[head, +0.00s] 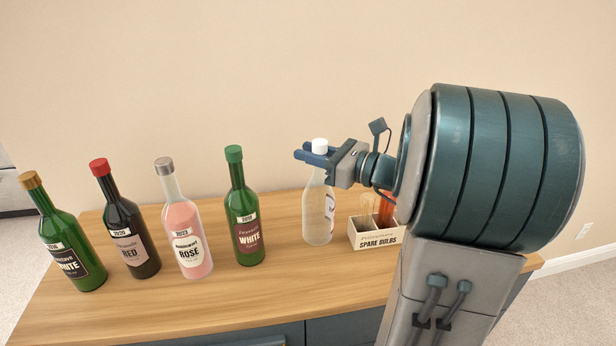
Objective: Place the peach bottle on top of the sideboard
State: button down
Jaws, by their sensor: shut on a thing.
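A clear bottle with a white cap and pale peach-tinted contents (318,215), which I take as the peach bottle, is upright at the back of the sideboard (150,308), between a green bottle and a small box. My gripper (310,154) reaches in from the right and is shut around its neck, just below the cap. The bottle's base appears at the wooden top; I cannot tell whether it touches or hovers slightly. Part of its label is turned to the right.
To the left stand a green white-wine bottle (242,212), a rosé bottle (186,228), a red-wine bottle (126,225) and another green bottle (65,240). A "Spare Bulbs" box (377,235) is close on the right. The front strip of the top is clear.

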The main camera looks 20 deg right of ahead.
aim_at(319, 194)
jog(key=shift+a+f, duration=0.1)
jog(key=shift+f, duration=2)
jog(key=c, duration=1.2)
grip_release()
